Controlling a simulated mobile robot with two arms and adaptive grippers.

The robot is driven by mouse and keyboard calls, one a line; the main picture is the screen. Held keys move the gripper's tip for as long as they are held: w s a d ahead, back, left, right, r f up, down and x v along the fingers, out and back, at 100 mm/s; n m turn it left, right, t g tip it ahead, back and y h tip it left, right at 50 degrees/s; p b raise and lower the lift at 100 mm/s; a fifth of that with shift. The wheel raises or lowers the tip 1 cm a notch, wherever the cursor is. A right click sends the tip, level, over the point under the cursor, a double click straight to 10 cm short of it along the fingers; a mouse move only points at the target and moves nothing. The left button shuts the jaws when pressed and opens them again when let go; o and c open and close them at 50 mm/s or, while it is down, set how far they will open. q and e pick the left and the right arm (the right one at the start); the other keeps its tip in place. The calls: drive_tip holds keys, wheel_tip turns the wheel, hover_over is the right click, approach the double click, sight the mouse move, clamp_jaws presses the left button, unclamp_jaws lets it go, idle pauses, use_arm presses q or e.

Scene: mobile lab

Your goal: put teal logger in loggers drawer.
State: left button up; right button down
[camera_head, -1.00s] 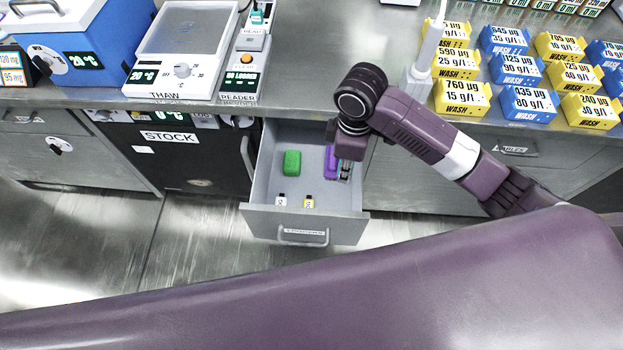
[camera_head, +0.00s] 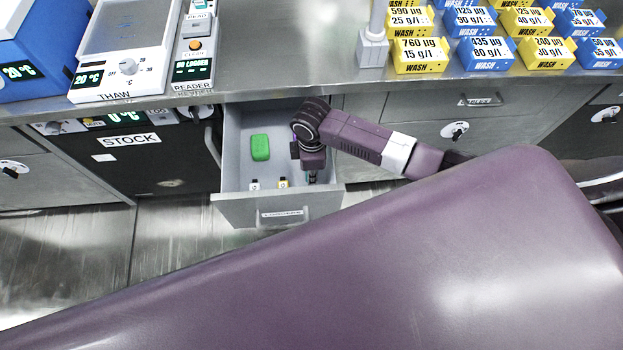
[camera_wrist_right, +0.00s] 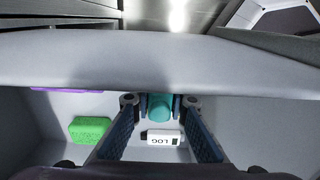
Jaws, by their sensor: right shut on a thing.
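The loggers drawer (camera_head: 225,165) stands open below the bench in the head view. My right gripper (camera_head: 312,177) reaches down into its right part, near the front. In the right wrist view the gripper (camera_wrist_right: 160,102) is shut on the teal logger (camera_wrist_right: 159,107), held between its fingertips. A white piece marked LOG (camera_wrist_right: 161,138) shows beyond the fingers; whether the teal logger touches the floor I cannot tell. Two small loggers, one white-topped (camera_head: 254,184) and one yellow-topped (camera_head: 284,182), are left of my gripper. My left gripper is out of view.
A green block (camera_head: 260,147) lies at the drawer's left back. A purple item (camera_wrist_right: 66,90) shows in the wrist view. The bench above carries the reader (camera_head: 193,70), the thaw plate (camera_head: 120,50) and several yellow and blue wash boxes (camera_head: 420,55).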

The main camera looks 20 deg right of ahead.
drive_tip(key=shift+f, duration=1.95)
drive_tip(key=shift+f+b, duration=0.1)
drive_tip(key=shift+b, duration=0.2)
drive_tip(key=c, duration=1.9)
unclamp_jaws()
wheel_tip(320, 180, up, 12)
drive_tip(key=shift+r+p, duration=0.15)
drive_tip(key=shift+p, duration=0.55)
drive_tip(key=shift+r, duration=0.1)
